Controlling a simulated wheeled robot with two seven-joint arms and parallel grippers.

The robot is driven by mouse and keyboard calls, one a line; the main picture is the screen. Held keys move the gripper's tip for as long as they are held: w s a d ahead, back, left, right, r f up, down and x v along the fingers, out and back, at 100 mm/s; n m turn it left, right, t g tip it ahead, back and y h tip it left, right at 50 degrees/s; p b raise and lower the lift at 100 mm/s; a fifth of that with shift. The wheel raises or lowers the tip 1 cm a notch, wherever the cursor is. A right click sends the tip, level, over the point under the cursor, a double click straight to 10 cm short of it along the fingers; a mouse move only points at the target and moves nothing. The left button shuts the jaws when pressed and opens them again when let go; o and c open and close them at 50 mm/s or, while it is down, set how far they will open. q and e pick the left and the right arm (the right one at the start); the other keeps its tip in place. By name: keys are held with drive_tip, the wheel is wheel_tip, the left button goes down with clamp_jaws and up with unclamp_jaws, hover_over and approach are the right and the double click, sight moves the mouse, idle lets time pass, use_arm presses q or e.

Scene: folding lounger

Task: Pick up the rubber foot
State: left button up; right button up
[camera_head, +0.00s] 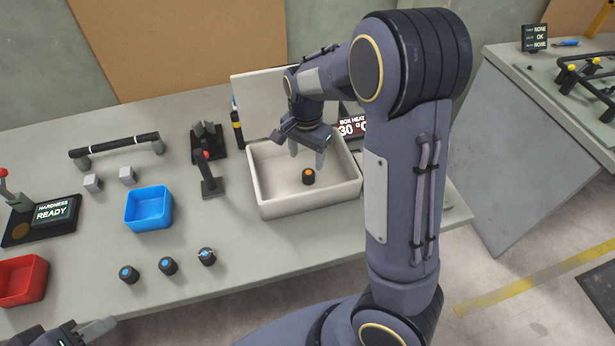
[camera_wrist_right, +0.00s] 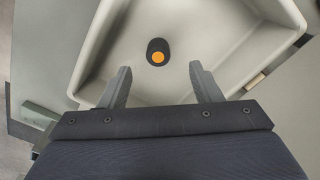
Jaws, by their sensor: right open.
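A short black rubber foot with an orange top (camera_head: 308,176) stands in the pale open box (camera_head: 264,202); it also shows in the right wrist view (camera_wrist_right: 158,52). My right gripper (camera_head: 307,156) is over the box, pointing down, open and empty. In the right wrist view its two fingers (camera_wrist_right: 160,72) are spread apart, with the foot just beyond their tips, roughly centred between them. Several similar black feet with blue tops, one of them (camera_head: 168,266), stand on the table. My left gripper (camera_head: 80,332) is partly in view at the bottom left; its jaw opening is unclear.
The box's lid stands raised behind it, with a temperature display (camera_head: 352,127) at the back right. A blue tray (camera_head: 149,208), a red tray (camera_head: 22,281), a lever tool (camera_head: 208,180) and a hardness tester (camera_head: 50,212) are on the left. The front right tabletop is clear.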

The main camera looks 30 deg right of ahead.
sight(308, 172)
drive_tip(key=f, duration=0.6)
drive_tip(key=shift+d+f+p, duration=0.3)
drive_tip(key=shift+f+p, duration=0.05)
drive_tip(key=shift+p, duration=0.05)
drive_tip(key=c, duration=1.1)
drive_tip(key=shift+r, duration=0.15)
